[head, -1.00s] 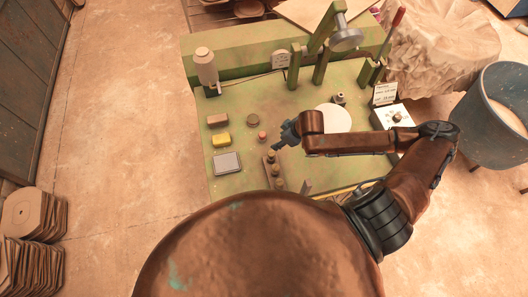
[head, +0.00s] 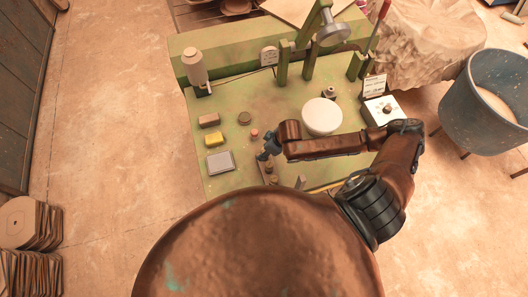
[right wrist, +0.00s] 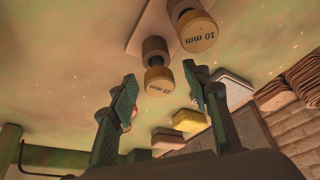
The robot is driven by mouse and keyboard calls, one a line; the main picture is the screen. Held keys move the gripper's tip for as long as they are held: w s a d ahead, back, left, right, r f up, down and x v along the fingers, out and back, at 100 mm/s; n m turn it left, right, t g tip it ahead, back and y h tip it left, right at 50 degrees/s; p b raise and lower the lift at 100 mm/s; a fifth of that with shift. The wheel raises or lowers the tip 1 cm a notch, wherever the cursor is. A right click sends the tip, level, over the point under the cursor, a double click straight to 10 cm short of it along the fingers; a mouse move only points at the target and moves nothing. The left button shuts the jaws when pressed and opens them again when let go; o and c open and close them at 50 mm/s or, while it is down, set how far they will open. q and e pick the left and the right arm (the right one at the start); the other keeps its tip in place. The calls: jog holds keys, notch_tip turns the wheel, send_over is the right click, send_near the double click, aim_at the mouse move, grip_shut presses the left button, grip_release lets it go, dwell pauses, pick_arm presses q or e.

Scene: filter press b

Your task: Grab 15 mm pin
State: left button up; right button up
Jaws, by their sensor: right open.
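In the right wrist view, a short round pin (right wrist: 159,80) with a light end face and a dark brown shaft stands on a pale plate (right wrist: 150,22). Its label is small and upside down and seems to read 15 mm. My left gripper is out of view.
On the green bench (head: 228,103) are a yellow block (head: 215,139), a brown block (head: 209,120), a grey pad (head: 220,162) and a small reddish piece (head: 254,133). A white disc (head: 321,116) lies near my right forearm. A press column stands at the back.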

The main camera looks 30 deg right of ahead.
jog(key=shift+c, duration=0.4)
grip_shut()
